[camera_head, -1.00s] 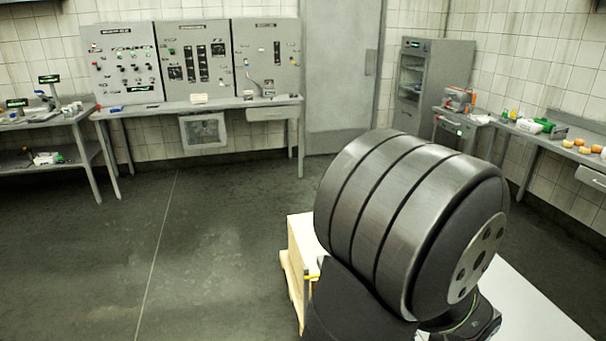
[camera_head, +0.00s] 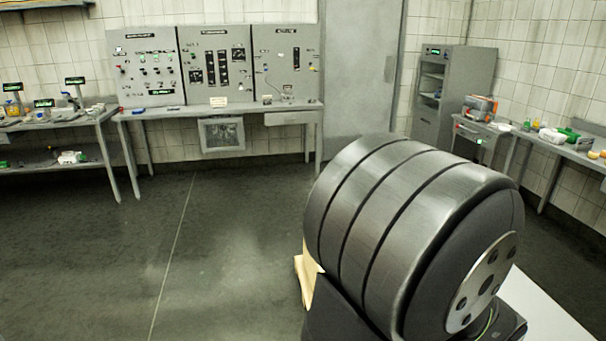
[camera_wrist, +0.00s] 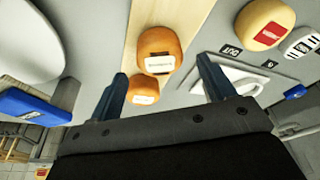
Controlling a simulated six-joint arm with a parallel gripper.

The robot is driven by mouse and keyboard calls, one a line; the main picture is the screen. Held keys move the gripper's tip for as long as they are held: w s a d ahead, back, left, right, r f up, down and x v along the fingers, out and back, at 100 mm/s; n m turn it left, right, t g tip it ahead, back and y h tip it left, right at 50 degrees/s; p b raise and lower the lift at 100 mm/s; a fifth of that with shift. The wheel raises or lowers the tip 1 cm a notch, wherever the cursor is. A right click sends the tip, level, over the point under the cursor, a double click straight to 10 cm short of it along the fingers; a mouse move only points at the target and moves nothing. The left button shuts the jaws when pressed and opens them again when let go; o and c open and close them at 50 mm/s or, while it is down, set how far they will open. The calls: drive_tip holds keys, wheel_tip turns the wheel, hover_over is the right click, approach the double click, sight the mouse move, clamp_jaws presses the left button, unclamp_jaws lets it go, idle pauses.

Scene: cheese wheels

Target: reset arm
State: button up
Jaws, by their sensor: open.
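My gripper (camera_wrist: 161,66) shows in the wrist view with its two dark blue fingers spread apart and nothing held between them. Two orange cheese wheels are seen between and beyond the fingers: one with a white label (camera_wrist: 158,48), and a lower one (camera_wrist: 143,88) partly hidden by the gripper body. A yellow cheese wheel (camera_wrist: 265,20) with a red label lies at upper right. A pale wooden board (camera_wrist: 175,14) runs under the labelled orange wheel. In the head view, my dark ribbed arm link fills the lower right; the gripper does not show there.
In the wrist view, a white round object (camera_wrist: 28,45) and a blue item (camera_wrist: 32,105) are at left, and a white tray-like item (camera_wrist: 240,82) is at right. In the head view, benches (camera_head: 215,112) line the back wall; the floor (camera_head: 230,230) is clear.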

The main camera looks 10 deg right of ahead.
drive_tip(key=v, duration=1)
drive_tip(key=x, duration=1.3)
drive_tip(key=shift+a+f, duration=0.1)
wheel_tip(320, 180, up, 5)
drive_tip(key=s+a+r, duration=0.1)
drive_tip(key=s+r, duration=0.6)
drive_tip(key=s, duration=0.5)
drive_tip(key=shift+w+d+f+m+g+h, duration=0.2)
drive_tip(key=shift+w+d+m, duration=0.8)
drive_tip(key=shift+w, duration=3.15)
drive_tip(key=shift+w+d+f+m+g, duration=0.35)
drive_tip(key=shift+w+d, duration=1.15)
drive_tip(key=shift+w, duration=2.65)
drive_tip(key=shift+w+d+f+m+g+h, duration=0.2)
drive_tip(key=shift+w+d+m, duration=0.9)
drive_tip(key=shift+w, duration=3.05)
